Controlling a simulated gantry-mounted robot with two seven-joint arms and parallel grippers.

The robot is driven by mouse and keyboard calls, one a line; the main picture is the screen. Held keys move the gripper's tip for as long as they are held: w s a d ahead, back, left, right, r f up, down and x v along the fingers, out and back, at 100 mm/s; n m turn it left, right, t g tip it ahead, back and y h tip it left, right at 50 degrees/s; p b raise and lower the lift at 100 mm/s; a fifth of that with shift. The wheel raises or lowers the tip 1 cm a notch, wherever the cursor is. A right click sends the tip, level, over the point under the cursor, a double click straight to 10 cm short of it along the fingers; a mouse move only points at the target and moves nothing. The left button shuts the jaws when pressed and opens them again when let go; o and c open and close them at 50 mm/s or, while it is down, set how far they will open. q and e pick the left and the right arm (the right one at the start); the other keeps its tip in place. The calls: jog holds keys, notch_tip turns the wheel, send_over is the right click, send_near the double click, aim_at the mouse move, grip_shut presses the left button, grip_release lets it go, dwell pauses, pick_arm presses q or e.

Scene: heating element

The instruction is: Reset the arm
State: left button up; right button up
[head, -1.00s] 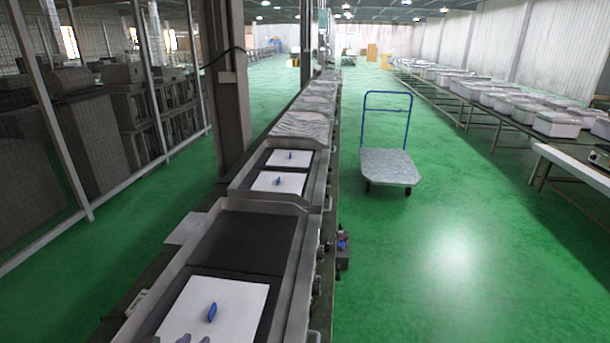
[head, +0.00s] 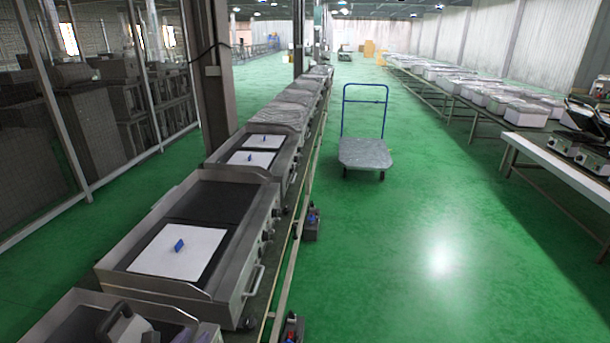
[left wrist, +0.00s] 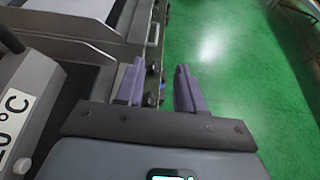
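My left gripper (left wrist: 158,82) shows in the left wrist view with its two purple fingers apart. Nothing is between them; they hang over the right edge of the griddle line. In the head view only a little purple of it (head: 198,333) shows at the bottom left edge, over the nearest griddle. My right gripper is in neither view.
A steel griddle (head: 218,270) carries a white plate (head: 178,252) with a blue knob. A device with a dark handle (head: 112,320) is at the nearest griddle; a °C label (left wrist: 14,125) shows at left. A cart (head: 364,153) stands on open green floor.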

pick_arm(q)
jog(key=s+d+f+n+g+h+b, duration=0.1)
jog(key=s+d+f+n+g+b, duration=0.15)
jog(key=s+d+f, duration=0.4)
jog(key=s+d+f+n+g+b, duration=0.1)
jog(key=s+d+f+n, duration=0.25)
jog(key=s+f, duration=0.55)
jog(key=s+a+f+n+g+y+b, duration=0.1)
jog(key=s+a+n+g, duration=0.45)
jog(key=n, duration=0.85)
jog(key=s+a+f+n+g+y+b, duration=0.1)
jog(key=s+a+f+n, duration=0.1)
jog(key=s+n, duration=0.95)
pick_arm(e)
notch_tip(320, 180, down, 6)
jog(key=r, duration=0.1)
pick_arm(q)
jog(key=w+r+n+p, duration=0.3)
jog(key=r+n+p, duration=0.1)
jog(key=r+p, duration=3.4)
jog(key=shift+w+r, duration=0.15)
jog(key=shift+r, duration=0.1)
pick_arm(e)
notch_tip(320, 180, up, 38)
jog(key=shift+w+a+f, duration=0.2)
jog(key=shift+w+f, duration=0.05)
